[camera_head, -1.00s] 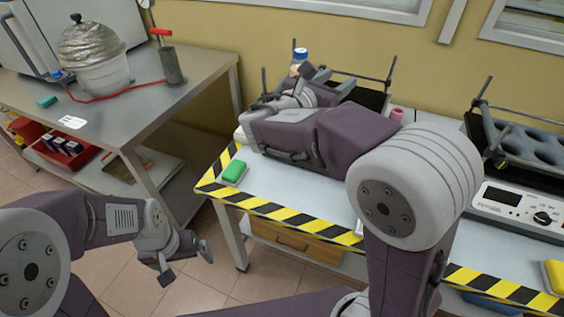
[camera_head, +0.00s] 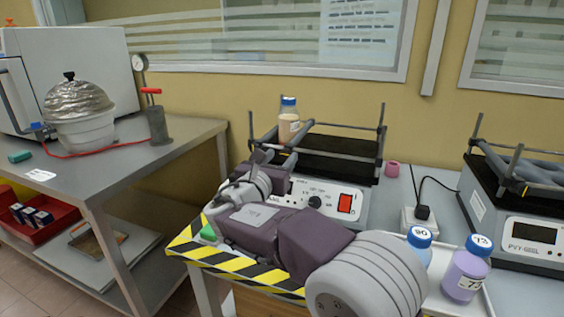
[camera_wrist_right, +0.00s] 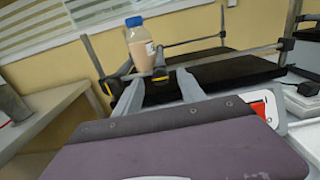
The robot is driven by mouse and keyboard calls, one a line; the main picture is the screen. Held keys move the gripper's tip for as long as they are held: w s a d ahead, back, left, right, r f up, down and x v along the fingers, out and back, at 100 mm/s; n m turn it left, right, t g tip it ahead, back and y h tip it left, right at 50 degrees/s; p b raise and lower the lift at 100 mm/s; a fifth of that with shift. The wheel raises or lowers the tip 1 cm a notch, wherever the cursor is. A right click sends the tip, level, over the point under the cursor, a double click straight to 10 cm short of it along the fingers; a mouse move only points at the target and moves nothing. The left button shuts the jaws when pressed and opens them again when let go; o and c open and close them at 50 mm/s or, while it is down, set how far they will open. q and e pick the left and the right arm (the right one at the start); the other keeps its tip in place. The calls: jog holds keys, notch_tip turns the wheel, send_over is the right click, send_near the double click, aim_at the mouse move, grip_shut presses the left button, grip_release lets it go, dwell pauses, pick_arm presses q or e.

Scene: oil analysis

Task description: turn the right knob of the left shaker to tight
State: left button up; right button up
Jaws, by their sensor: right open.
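The left shaker (camera_head: 345,168) stands at the middle of the picture, with a black platform, grey bars and a control panel. A blue-capped bottle (camera_head: 289,124) with beige contents stands upright at its platform. My right gripper (camera_head: 280,150) reaches to the shaker's left front and partly hides it. In the right wrist view the gripper (camera_wrist_right: 158,80) is open, its two grey fingers apart. A black knob with a yellow mark (camera_wrist_right: 160,75) shows between the fingertips; I cannot tell whether they touch it. Another such knob (camera_wrist_right: 108,87) is farther left. How tight they are cannot be told. My left gripper is out of view.
A second shaker (camera_head: 515,205) stands at the right. Two blue-capped bottles, one pale (camera_head: 420,245) and one purple (camera_head: 465,275), stand in front. A pink object (camera_head: 392,169) lies between the shakers. A grey bench (camera_head: 110,165) with a foil-covered pot (camera_head: 82,125) is at left.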

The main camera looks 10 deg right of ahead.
jog(key=shift+x, duration=0.9)
jog(key=shift+c, duration=0.4)
grip_shut()
